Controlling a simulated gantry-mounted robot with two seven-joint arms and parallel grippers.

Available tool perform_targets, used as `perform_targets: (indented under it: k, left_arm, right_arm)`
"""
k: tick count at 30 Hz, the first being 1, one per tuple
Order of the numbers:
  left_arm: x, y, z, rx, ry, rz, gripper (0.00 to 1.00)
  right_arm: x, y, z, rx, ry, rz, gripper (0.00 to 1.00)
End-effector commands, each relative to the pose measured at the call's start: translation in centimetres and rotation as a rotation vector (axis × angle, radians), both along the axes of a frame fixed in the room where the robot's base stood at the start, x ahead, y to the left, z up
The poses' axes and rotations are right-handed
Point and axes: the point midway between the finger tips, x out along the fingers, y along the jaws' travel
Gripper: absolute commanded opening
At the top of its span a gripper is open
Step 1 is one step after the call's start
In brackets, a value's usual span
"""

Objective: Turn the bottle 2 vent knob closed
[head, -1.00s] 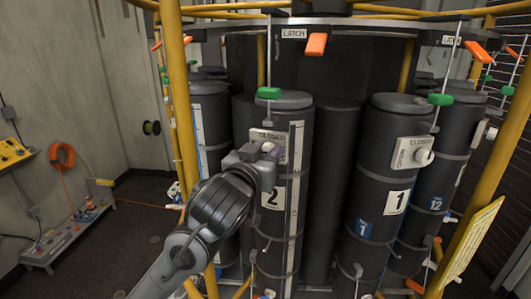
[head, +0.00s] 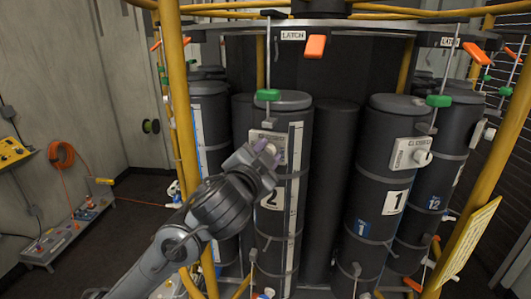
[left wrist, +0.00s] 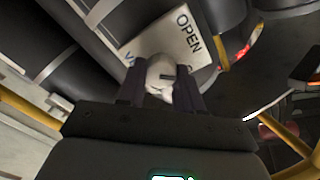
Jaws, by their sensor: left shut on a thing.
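Bottle 2 (head: 266,222) is a dark upright cylinder with a white "2" label, in the middle of the head view. Its vent plate (head: 257,136) sits high on its front, partly hidden by my gripper. My left gripper (head: 268,150) is at this plate, shut on the pale vent knob (left wrist: 160,76), which shows between the two dark fingers in the left wrist view. The knob has a dark mark on its face. The word OPEN is readable on the plate (left wrist: 178,36) beside it. My right gripper is not in view.
Bottle 1 (head: 374,225) stands to the right with its own vent knob (head: 422,158). A yellow post (head: 179,105) rises just left of my arm. A green handle (head: 268,95) is above bottle 2, and orange latch handles (head: 315,46) are on the upper ring.

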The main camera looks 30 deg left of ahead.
Motion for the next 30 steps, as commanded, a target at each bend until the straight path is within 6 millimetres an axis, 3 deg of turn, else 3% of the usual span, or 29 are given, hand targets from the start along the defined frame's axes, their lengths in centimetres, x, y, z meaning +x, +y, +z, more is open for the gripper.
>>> perform_targets:
  k: [18, 30]
  left_arm:
    - [-0.01, -0.07, -0.03, 0.556, 0.112, 0.001, 0.05]
    - [0.00, -0.10, -0.16, 0.767, 0.156, 0.001, 0.05]
  right_arm:
    - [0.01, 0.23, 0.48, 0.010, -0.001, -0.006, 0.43]
    - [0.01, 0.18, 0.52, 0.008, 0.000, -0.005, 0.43]
